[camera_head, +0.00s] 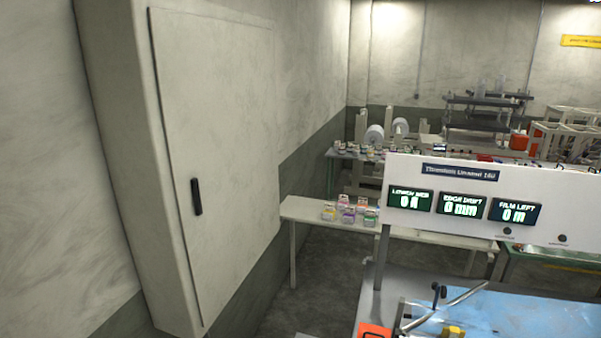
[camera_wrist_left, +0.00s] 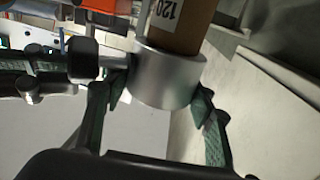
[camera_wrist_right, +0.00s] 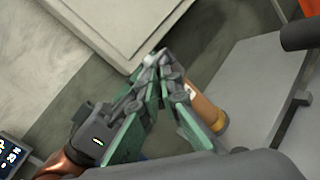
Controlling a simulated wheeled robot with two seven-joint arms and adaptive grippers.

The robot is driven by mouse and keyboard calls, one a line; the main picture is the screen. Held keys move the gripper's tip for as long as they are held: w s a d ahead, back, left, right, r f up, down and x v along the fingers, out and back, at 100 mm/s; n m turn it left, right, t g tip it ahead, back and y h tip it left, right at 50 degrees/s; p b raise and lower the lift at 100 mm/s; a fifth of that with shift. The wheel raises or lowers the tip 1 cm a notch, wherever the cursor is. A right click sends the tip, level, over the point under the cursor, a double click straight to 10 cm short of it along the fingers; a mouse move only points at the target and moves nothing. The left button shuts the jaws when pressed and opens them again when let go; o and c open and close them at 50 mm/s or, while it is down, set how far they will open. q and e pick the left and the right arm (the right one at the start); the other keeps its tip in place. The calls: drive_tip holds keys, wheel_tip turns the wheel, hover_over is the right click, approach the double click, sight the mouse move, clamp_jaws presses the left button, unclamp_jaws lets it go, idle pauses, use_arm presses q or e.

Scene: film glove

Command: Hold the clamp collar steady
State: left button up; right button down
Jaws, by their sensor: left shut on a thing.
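The clamp collar (camera_wrist_left: 168,80) is a silver metal ring in the left wrist view. It sits around a brown cardboard tube (camera_wrist_left: 180,27) with a white label reading 120. A black knob (camera_wrist_left: 83,60) on a short stem sticks out on its left side. My left gripper (camera_wrist_left: 163,98) is shut on the collar, with a green-lined finger at each side. In the right wrist view my right gripper (camera_wrist_right: 159,62) has its fingertips together, with no object clearly seen between them. A brown tube (camera_wrist_right: 209,112) shows partly behind its right finger. Neither gripper shows in the head view.
A white display panel (camera_head: 490,195) with three readouts stands over a bench with blue film (camera_head: 530,315). A side table (camera_head: 300,211) holds several small coloured packs. A large grey cabinet (camera_head: 225,150) fills the left. Grey floor lies between them.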

drive_tip(key=v, duration=0.6)
drive_tip(key=shift+d+r, duration=0.15)
drive_tip(key=shift+d, duration=0.05)
idle(0.4)
drive_tip(key=x, duration=0.6)
drive_tip(key=shift+s+a+r, duration=0.15)
drive_tip(key=shift+s+a, duration=0.1)
drive_tip(key=shift+a, duration=0.25)
drive_tip(key=shift+s+f, duration=0.15)
drive_tip(key=shift+f, duration=0.3)
idle(0.6)
